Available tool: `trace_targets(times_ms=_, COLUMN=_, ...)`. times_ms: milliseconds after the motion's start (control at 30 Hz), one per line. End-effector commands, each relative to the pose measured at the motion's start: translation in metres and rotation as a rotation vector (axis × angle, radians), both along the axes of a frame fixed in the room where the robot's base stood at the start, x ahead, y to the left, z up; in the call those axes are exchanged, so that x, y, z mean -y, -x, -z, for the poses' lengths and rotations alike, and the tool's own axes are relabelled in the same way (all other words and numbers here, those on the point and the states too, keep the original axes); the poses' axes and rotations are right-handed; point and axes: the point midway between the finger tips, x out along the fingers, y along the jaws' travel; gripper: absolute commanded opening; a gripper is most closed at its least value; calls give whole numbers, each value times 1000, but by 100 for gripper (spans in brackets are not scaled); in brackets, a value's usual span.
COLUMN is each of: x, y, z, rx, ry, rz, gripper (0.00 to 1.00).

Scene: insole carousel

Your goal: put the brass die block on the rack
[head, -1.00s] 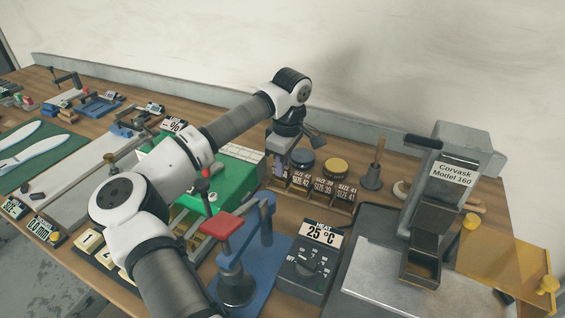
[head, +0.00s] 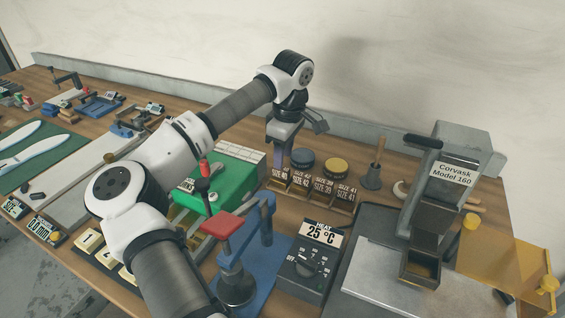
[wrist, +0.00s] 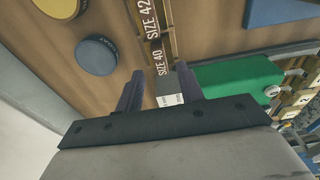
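In the wrist view the rack (wrist: 160,42) runs up from between my fingers, showing the SIZE 40 and SIZE 42 labels. My gripper (wrist: 160,72) is over its SIZE 40 end, with its fingers spread. A grey block with a white label (wrist: 168,91) shows between them, with a gap to the left finger; I cannot tell whether it is the brass die block. In the head view my gripper (head: 281,148) points down above the rack's left end.
Blue (head: 302,158) and yellow (head: 334,166) round pots stand behind the rack. A green box (head: 222,182) is left, a heater control box (head: 312,258) in front, and the Corvask press (head: 445,190) right. A blue stand with red pad (head: 222,225) is front left.

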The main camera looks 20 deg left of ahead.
Motion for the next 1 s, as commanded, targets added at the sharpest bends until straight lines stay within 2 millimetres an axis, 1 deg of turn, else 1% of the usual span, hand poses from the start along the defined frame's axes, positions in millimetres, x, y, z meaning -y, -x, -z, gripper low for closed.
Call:
trace_targets(times_ms=100, x=3, y=0, z=-27, rx=3, ry=-4, rz=-1, gripper=38)
trace_targets(times_ms=200, x=5, y=0, z=-49, rx=3, ry=-3, rz=0, gripper=38)
trace_targets(times_ms=300, x=6, y=1, z=-66, rx=1, ry=-3, rz=0, gripper=38)
trace_targets(times_ms=400, x=7, y=1, z=-79, rx=0, ry=-1, rz=0, gripper=38)
trace_targets(times_ms=500, x=8, y=2, z=-86, rx=-1, ry=-1, rz=0, gripper=38)
trace_targets(times_ms=600, x=9, y=2, z=-89, rx=-2, ry=0, rz=0, gripper=38)
trace_targets(times_ms=1000, x=11, y=1, z=-89, rx=2, ry=9, rz=3, gripper=38)
